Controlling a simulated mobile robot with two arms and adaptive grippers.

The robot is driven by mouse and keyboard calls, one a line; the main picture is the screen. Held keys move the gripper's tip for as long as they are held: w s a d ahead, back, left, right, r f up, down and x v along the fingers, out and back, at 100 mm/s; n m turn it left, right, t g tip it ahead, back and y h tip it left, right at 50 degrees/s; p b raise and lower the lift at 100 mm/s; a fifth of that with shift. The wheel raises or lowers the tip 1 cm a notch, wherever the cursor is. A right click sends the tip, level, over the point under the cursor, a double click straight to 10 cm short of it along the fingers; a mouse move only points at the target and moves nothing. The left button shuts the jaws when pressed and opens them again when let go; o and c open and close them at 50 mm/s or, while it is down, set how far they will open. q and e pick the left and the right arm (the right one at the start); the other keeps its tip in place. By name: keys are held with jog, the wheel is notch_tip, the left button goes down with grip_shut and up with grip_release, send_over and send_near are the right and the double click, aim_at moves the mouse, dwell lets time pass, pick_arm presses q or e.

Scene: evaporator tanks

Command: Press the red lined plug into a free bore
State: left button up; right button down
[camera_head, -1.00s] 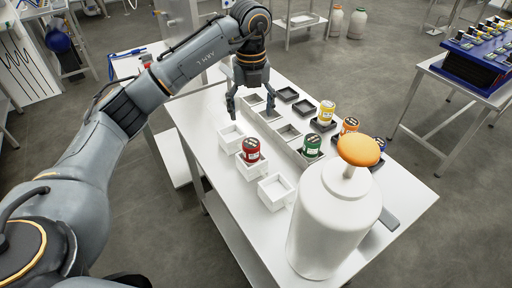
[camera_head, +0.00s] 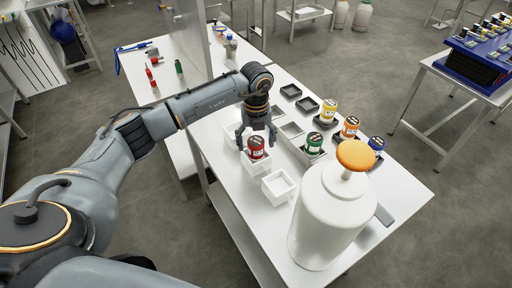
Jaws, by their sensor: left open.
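The red plug (camera_head: 257,153), a short cylinder with a pale label and dark top, stands upright in a white square box (camera_head: 254,168) on the table. My left gripper (camera_head: 256,140) is open above it, fingers pointing down on either side of its top. I cannot tell whether they touch it. An empty white box (camera_head: 278,188) lies in front of it. Another white box (camera_head: 232,136) is partly hidden behind my gripper. Empty grey square holders (camera_head: 292,130) and dark ones (camera_head: 291,91) stand to the right and behind. My right gripper is not in view.
Green (camera_head: 314,140), yellow (camera_head: 328,109), orange (camera_head: 350,125) and blue (camera_head: 376,143) plugs stand in holders to the right. A big white canister (camera_head: 330,215) with an orange knob (camera_head: 356,154) fills the near right of the table (camera_head: 250,215).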

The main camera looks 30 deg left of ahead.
pick_arm(q)
jog(key=c, duration=1.4)
jog(key=shift+r, duration=0.1)
jog(key=shift+c, duration=0.2)
